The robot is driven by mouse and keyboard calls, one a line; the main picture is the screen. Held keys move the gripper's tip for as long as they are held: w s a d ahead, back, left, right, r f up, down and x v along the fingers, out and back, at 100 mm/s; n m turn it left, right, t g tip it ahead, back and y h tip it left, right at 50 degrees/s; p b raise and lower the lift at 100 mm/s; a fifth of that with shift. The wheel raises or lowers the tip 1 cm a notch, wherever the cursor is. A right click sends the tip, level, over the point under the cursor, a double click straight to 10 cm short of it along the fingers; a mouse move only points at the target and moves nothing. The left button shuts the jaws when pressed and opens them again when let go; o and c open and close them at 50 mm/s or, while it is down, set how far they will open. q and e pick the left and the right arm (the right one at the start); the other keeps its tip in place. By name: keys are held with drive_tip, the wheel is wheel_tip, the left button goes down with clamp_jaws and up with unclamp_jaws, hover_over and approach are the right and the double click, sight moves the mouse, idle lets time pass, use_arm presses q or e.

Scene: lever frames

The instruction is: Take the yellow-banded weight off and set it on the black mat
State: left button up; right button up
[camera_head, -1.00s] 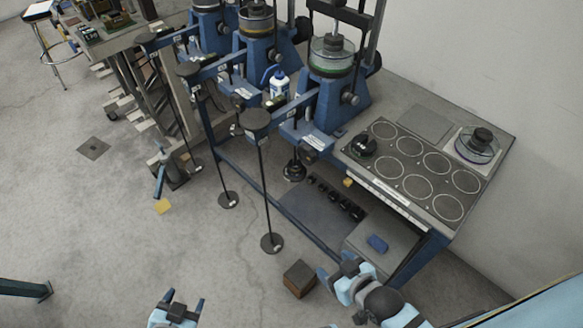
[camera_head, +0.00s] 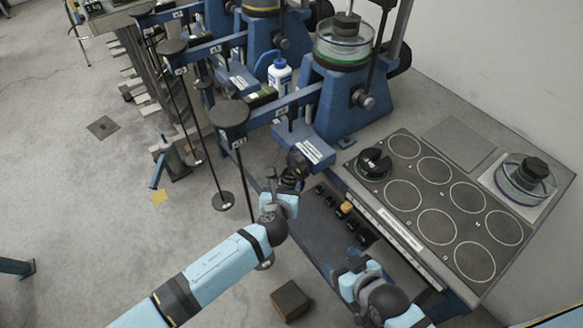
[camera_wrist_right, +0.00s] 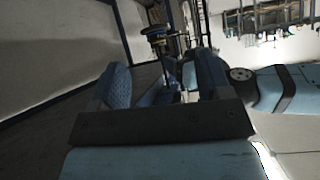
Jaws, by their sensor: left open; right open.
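The hanger weights (camera_head: 298,160) hang below the lever of the nearest blue frame, partly hidden by my left gripper. A yellow band shows on the stack in the right wrist view (camera_wrist_right: 156,31). My left gripper (camera_head: 283,183) is open and right at the stack; I cannot tell whether it touches. My right gripper (camera_head: 358,268) is open and empty, lower right of the stack by the shelf; its fingers (camera_wrist_right: 163,85) stand apart in the right wrist view. The black mat (camera_head: 436,188) with white circles lies on the bench, a green-banded black weight (camera_head: 372,166) on its left corner.
Small black weights (camera_head: 362,238) and a yellow piece (camera_head: 346,208) are on the lower shelf. A glass-walled cell (camera_head: 525,180) stands at the bench's right. A white bottle (camera_head: 279,77) stands by the frame. A brown block (camera_head: 291,300) is on the floor. Several mat circles are empty.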

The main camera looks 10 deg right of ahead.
sight(289, 180)
use_arm(q)
drive_tip(key=w+d+f+b, duration=0.1)
drive_tip(key=w+b, duration=0.1)
drive_tip(key=w+d+f+b, duration=0.1)
drive_tip(key=w+f+b, duration=0.1)
drive_tip(key=b, duration=0.1)
drive_tip(key=w+d+f+b, duration=0.1)
drive_tip(key=w+f+b, duration=0.1)
drive_tip(key=b, duration=0.1)
drive_tip(key=shift+b+x, duration=0.4)
drive_tip(key=shift+x, duration=0.55)
use_arm(e)
drive_tip(key=shift+s+a+f+n+t+y, duration=0.1)
drive_tip(key=shift+a+f+n+t+y, duration=0.1)
drive_tip(key=shift+f, duration=0.7)
drive_tip(key=shift+a+f+n+t+y, duration=0.1)
drive_tip(key=shift+a+f, duration=0.1)
drive_tip(key=shift+f, duration=0.65)
use_arm(q)
drive_tip(key=shift+w+a, duration=0.1)
drive_tip(key=c, duration=0.5)
drive_tip(key=o, duration=0.6)
